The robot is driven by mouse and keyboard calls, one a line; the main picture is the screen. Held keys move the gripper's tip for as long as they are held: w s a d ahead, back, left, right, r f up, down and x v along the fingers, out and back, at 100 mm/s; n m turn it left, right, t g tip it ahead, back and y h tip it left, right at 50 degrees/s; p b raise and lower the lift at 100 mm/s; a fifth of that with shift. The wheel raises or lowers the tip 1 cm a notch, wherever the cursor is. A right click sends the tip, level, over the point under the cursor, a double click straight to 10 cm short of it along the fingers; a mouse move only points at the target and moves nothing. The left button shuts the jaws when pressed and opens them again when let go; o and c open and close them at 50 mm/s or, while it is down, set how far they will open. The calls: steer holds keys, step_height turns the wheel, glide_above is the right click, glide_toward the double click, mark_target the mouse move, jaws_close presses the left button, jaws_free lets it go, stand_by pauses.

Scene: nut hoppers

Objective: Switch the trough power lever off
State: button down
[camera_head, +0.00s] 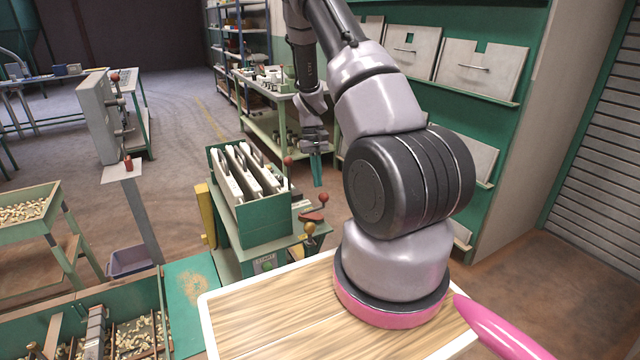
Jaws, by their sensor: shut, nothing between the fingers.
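Several ball-knobbed levers show. A grey box (98,115) at the left carries more red-knobbed levers (115,77). My gripper (316,146) hangs pointing down beyond the stand, shut and empty, apart from the levers in the picture. The green trough (163,310) with nuts is at the lower left.
A green box (264,220) of upright pale panels stands on the stand. A wooden top (270,318) lies under my arm's base. A nut hopper (28,222) stands at the left, a workbench (262,122) behind my gripper. Open floor (180,130) lies between.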

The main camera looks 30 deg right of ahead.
steer(key=shift+s+a+f, duration=0.1)
steer(key=shift+s+a, duration=0.1)
steer(key=shift+s, duration=1.25)
